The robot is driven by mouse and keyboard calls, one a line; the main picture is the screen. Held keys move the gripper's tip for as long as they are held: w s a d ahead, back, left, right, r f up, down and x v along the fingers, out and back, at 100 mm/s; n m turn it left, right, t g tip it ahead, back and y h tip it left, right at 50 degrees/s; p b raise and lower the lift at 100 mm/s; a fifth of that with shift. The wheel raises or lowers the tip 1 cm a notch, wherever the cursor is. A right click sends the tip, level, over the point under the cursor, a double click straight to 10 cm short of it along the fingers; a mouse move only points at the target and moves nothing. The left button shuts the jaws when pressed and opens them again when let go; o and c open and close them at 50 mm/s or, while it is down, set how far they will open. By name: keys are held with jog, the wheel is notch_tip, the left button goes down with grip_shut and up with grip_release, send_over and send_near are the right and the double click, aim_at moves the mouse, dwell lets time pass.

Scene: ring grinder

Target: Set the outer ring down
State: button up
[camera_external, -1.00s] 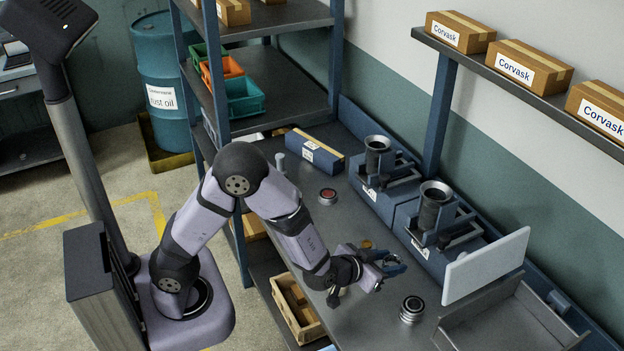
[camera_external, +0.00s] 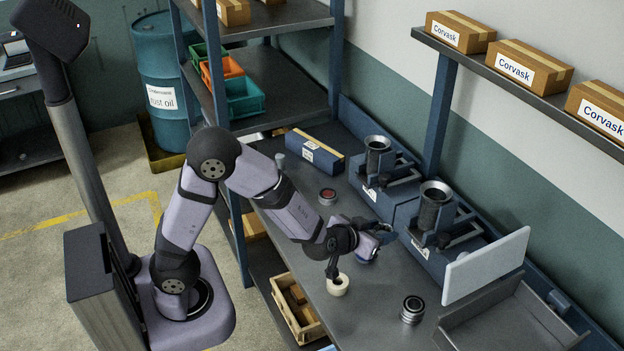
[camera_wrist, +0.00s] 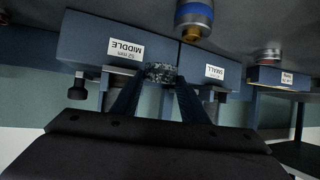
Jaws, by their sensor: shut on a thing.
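My gripper (camera_external: 384,232) is over the bench, in front of the blue grinder fixtures. In the wrist view its two dark fingers (camera_wrist: 160,88) are shut on the outer ring (camera_wrist: 160,72), a grey, mottled metal piece at the fingertips. Only part of the ring shows there; the fingers cover its sides. In the external view the ring is too small and dark to make out. I cannot tell whether it touches the bench.
Fixtures labelled MIDDLE (camera_wrist: 125,48) and SMALL (camera_wrist: 214,72) stand by the fingers. A blue-and-brass piece (camera_wrist: 193,20) stands on the bench.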

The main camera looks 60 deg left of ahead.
jog(key=s+a+r+n+g+y+b, duration=0.2)
jog(key=a+n+y, duration=0.1)
jog(key=a, duration=1.3)
jog(key=shift+m+t+h, duration=0.5)
jog(key=shift+t, duration=0.1)
jog(key=shift+s+d+f+b, duration=0.1)
jog(key=shift+d+f+b, duration=0.25)
jog(key=shift+f, duration=1.6)
jog(key=shift+w+d+f+b, duration=0.1)
jog(key=shift+d+f+b, duration=0.25)
jog(key=shift+f, duration=1.6)
jog(key=shift+s+d+f+b, duration=0.15)
jog(key=shift+f+b, duration=0.35)
jog(key=shift+f, duration=1.45)
jog(key=shift+f, duration=0.2)
jog(key=o, duration=1.1)
jog(key=shift+o, duration=0.2)
jog(key=shift+r, duration=0.1)
